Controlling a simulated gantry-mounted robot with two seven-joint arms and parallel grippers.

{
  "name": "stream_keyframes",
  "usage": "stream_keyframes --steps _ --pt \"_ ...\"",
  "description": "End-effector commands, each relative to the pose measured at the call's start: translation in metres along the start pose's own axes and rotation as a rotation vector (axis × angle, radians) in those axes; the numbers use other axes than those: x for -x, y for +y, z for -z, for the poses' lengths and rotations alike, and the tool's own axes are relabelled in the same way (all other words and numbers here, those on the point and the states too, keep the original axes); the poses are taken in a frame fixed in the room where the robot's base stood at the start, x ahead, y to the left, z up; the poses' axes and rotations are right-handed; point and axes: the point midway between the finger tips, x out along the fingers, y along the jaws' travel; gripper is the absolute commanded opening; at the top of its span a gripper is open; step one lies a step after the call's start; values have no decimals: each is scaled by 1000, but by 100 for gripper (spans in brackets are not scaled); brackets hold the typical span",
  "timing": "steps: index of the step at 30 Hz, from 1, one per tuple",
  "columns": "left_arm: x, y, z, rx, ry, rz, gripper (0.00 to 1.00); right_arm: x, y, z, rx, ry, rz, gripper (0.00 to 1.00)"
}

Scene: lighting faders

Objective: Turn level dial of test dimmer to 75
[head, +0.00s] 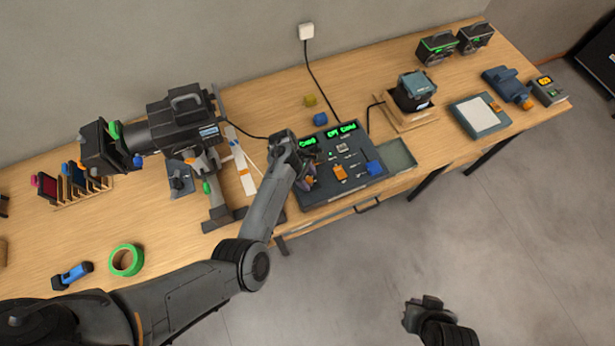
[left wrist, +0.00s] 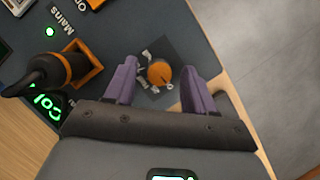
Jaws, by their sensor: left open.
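The level dial (left wrist: 159,73) is a small round orange knob on a dark square plate with white marks around it; I cannot read its value. It sits on the dark dimmer console (head: 350,192). My left gripper (head: 309,180) is over the left part of the console and hides the dial in the head view. In the left wrist view, the purple fingers (left wrist: 160,88) are open, one on each side of the dial, with gaps showing. I cannot tell their height over the panel. My right gripper (head: 424,308) is over the floor; its jaws are unclear.
The console has green displays (head: 343,131), an orange block (head: 340,173) and a blue block (head: 375,168). In the left wrist view a black-and-orange handle (left wrist: 62,70) stands close to the fingers. A stage light (head: 175,125) on a stand is left of the console.

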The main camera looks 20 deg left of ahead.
Motion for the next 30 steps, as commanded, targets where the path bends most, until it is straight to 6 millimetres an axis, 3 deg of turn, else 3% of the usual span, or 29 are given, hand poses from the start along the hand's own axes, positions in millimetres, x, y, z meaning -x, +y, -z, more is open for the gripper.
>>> stream_keyframes --steps 8,19,30 --pt "-1 0 0 0 0 0 54 0 0 0 0 0 0 0" --pt "-1 0 0 0 0 0 0 0 2 0 6 -1 -5 0" --pt "0 1 0 -58 0 24 0 1 2 0 9 -2 -7 0"
